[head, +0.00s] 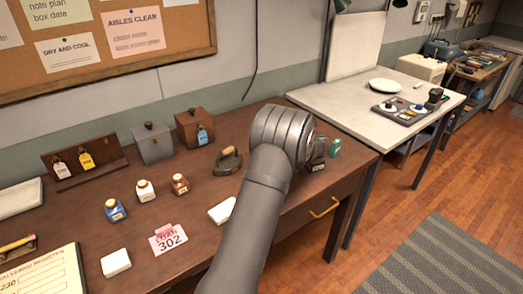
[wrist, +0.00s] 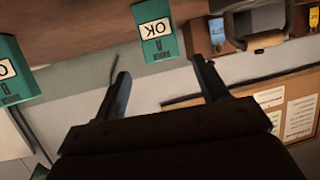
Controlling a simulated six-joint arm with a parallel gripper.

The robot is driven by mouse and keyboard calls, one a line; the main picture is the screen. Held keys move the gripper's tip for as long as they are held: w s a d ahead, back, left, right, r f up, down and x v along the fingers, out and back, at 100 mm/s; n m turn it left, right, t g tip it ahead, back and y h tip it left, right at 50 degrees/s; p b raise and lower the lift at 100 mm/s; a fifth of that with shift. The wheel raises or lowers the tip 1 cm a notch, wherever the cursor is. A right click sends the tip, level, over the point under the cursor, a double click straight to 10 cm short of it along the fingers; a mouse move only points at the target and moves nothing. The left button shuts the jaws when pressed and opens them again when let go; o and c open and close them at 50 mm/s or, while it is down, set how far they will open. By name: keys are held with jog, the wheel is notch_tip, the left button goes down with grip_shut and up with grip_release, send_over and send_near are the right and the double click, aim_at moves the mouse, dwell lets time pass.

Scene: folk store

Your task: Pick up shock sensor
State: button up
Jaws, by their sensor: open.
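The shock sensor is probably a small green block with a white OK label; in the wrist view one such block (wrist: 154,48) appears upside down, just beyond and between my fingertips. A second green block (wrist: 18,68) shows at the left edge of the wrist view. In the head view one green block (head: 334,148) stands near the right end of the brown desk; the other is not clearly visible there. My gripper (wrist: 162,70) is open, with nothing between its fingers. In the head view my wrist hides most of it.
The brown desk (head: 75,210) holds an iron-like object (head: 229,160) left of my arm, a brown box with a blue tag (head: 195,128), a grey box (head: 152,143) and several small bottles. A white table (head: 340,98) stands to the right.

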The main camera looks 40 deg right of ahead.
jog(key=shift+x, duration=3)
jog(key=shift+s+a+f, duration=0.1)
jog(key=shift+f, duration=0.05)
jog(key=c, duration=1.1)
